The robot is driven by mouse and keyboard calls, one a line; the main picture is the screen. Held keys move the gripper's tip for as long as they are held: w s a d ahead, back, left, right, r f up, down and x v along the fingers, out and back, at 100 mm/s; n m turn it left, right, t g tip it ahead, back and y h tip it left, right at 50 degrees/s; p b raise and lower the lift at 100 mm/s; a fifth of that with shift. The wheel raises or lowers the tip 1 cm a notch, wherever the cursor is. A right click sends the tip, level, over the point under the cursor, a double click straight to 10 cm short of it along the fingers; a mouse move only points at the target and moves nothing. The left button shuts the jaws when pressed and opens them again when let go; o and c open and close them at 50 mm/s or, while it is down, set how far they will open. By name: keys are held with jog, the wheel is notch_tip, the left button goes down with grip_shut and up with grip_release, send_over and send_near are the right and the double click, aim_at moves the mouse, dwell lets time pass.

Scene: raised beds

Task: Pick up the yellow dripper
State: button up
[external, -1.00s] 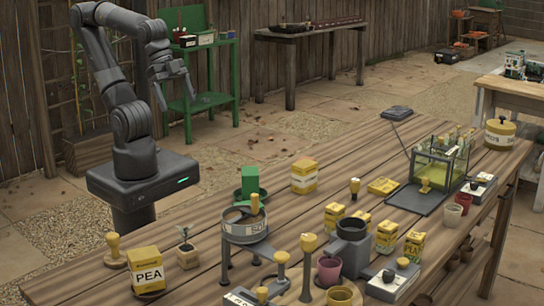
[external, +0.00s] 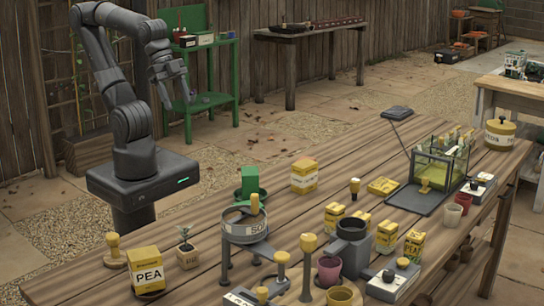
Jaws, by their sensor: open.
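My gripper (external: 177,98) hangs high at the upper left, open and empty, far from everything on the bench. I cannot tell for sure which thing is the yellow dripper.
The wooden bench (external: 400,150) holds a round sieve on a stand (external: 245,228), a dark grey pot (external: 350,247), a PEA box (external: 147,269), several yellow seed boxes and a glass case (external: 441,165) on a dark tray. The bench's back middle is fairly clear.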

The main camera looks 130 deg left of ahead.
jog(key=n+g+y, duration=0.2)
jog(key=n+y, duration=0.1)
jog(key=n, duration=0.4)
send_over(358, 191)
jog(key=s, duration=0.2)
jog(key=f, duration=2.3)
jog(key=shift+s+d, duration=0.2)
jog(key=shift+d, duration=0.05)
jog(key=shift+x, duration=3)
jog(key=shift+s, duration=0.15)
